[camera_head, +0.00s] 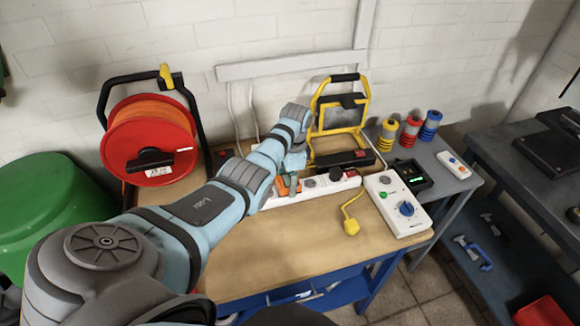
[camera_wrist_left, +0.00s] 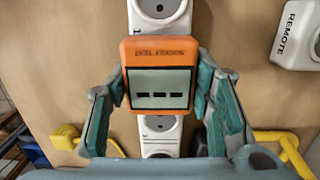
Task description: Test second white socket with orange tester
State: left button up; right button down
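The orange tester (camera_wrist_left: 158,50) has a pale screen with three dark dashes. In the left wrist view it sits between the fingers of my left gripper (camera_wrist_left: 158,85), whose teal pads press its sides. In the head view the tester (camera_head: 283,187) is partly hidden by my left gripper (camera_head: 291,172). It is over the white socket strip (camera_head: 318,184). In the wrist view one socket marked 1 (camera_wrist_left: 160,8) shows above the tester and another socket (camera_wrist_left: 161,130) below it. The tester covers the strip between them; I cannot tell whether it is plugged in. My right gripper is not in view.
A white control box (camera_head: 395,204) with a blue knob stands right of the strip. A yellow plug (camera_head: 351,226) lies in front on the wooden bench (camera_head: 280,255). A yellow work lamp (camera_head: 340,108) stands behind, a red cable reel (camera_head: 150,140) at left. The bench front is clear.

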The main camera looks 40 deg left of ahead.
pick_arm(q)
jog(key=o, duration=0.5)
jog(key=r, duration=0.7)
jog(key=shift+w+d+r, duration=0.15)
jog(key=shift+w+r, duration=0.1)
jog(key=shift+w, duration=0.05)
